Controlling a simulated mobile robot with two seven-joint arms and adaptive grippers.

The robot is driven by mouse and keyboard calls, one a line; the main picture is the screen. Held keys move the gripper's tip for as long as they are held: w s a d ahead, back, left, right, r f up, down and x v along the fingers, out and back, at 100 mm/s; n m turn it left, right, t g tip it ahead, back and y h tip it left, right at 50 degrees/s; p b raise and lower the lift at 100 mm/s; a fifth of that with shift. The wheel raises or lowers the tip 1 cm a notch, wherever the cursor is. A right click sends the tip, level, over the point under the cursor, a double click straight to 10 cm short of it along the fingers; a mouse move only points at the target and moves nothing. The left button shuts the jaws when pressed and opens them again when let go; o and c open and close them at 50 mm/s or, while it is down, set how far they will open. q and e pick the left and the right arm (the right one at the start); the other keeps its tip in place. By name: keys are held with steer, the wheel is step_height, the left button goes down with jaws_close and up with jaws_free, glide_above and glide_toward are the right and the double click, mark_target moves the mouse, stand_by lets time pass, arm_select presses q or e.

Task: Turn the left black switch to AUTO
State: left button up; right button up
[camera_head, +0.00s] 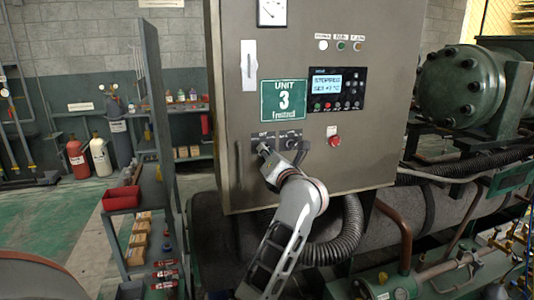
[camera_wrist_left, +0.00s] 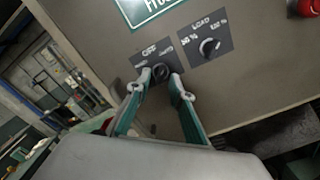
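The left black switch (camera_wrist_left: 160,72) is a round knob on a dark plate on the grey cabinet, with an OFF label above it and another label at its upper right, too blurred to read surely. My left gripper (camera_head: 265,150) reaches up to it in the head view and hides most of it. In the left wrist view the two fingers of the gripper (camera_wrist_left: 161,76) stand close on either side of the knob and look shut on it. The knob's pointer direction is hidden. My right gripper is not in view.
A second black knob (camera_wrist_left: 210,47), labelled LOAD, is just right of it. A red button (camera_head: 334,141) is farther right. The green UNIT 3 sign (camera_head: 283,100) and a display panel (camera_head: 336,89) are above. A corrugated hose (camera_head: 350,230) hangs below the cabinet.

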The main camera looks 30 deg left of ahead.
arm_select(q)
steer(key=v, duration=0.8)
stand_by(0.6)
